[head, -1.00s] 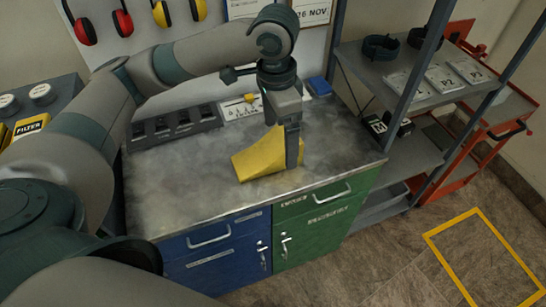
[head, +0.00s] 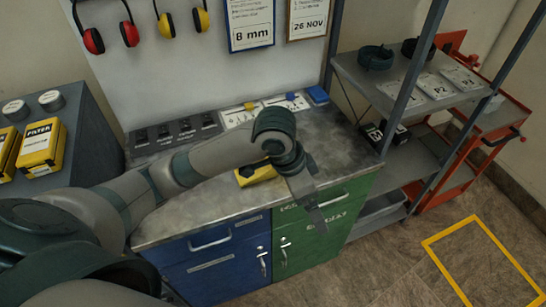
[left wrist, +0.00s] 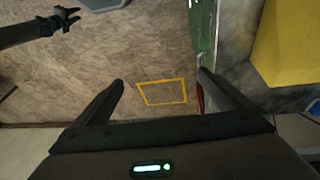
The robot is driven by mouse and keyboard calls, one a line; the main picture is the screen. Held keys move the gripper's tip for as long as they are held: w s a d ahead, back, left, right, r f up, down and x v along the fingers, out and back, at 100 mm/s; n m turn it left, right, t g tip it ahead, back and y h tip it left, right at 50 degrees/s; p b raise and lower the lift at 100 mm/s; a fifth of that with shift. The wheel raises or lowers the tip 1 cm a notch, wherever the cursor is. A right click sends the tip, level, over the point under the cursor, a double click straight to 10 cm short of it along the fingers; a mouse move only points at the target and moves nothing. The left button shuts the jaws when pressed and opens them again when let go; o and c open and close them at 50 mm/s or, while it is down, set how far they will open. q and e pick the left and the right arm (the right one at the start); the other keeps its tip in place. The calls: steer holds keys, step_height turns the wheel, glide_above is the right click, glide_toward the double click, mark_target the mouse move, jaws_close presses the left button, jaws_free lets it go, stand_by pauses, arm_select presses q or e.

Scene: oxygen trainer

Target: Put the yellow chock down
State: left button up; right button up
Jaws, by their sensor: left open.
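The yellow chock (head: 253,177) rests on the grey metal worktop (head: 210,205), partly hidden behind my left arm in the head view. In the left wrist view the chock (left wrist: 288,45) stands at the upper right, outside the jaws and apart from them. My left gripper (head: 315,212) is in front of the chock, by the worktop's front edge over the green cabinet. Its two fingers (left wrist: 160,78) are spread with nothing between them. My right gripper (left wrist: 68,19) shows at the upper left of the left wrist view, low over the floor, fingers apart and empty.
Blue drawers (head: 215,255) and a green cabinet (head: 325,220) lie under the worktop. A grey shelf rack (head: 415,155) and a red cart (head: 500,120) stand to the right. A yellow floor outline (head: 470,222) encloses bare floor. Yellow filter boxes (head: 42,145) stand left.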

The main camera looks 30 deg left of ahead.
arm_select(q)
steer(key=s+d+f+n+t+h, duration=0.1)
steer(key=s+f+n+t, duration=0.15)
steer(key=s+f, duration=0.5)
steer(key=s+a+f+n+y+b, duration=0.1)
steer(key=s+a+f+n+y, duration=0.1)
steer(key=s+a+f, duration=0.45)
steer(key=s+a+f+n+y, duration=0.2)
steer(key=s+a+f, duration=0.1)
steer(key=f, duration=0.6)
steer(key=s+a+f+g+b, duration=0.1)
steer(key=s+f+b, duration=0.2)
steer(key=f, duration=1.4)
steer(key=s+a+f+g+b, duration=0.15)
steer(key=s+f, duration=0.25)
steer(key=f, duration=1.2)
steer(key=s+a+f+b, duration=0.2)
steer(key=s+f+b, duration=0.2)
steer(key=s+f, duration=1.1)
step_height(320, 180, down, 2)
steer(key=shift+s+a+f+g+y, duration=0.15)
steer(key=shift+s+g+y, duration=0.15)
steer(key=shift+s, duration=0.05)
arm_select(e)
step_height(320, 180, down, 10)
steer(key=shift+d, duration=0.25)
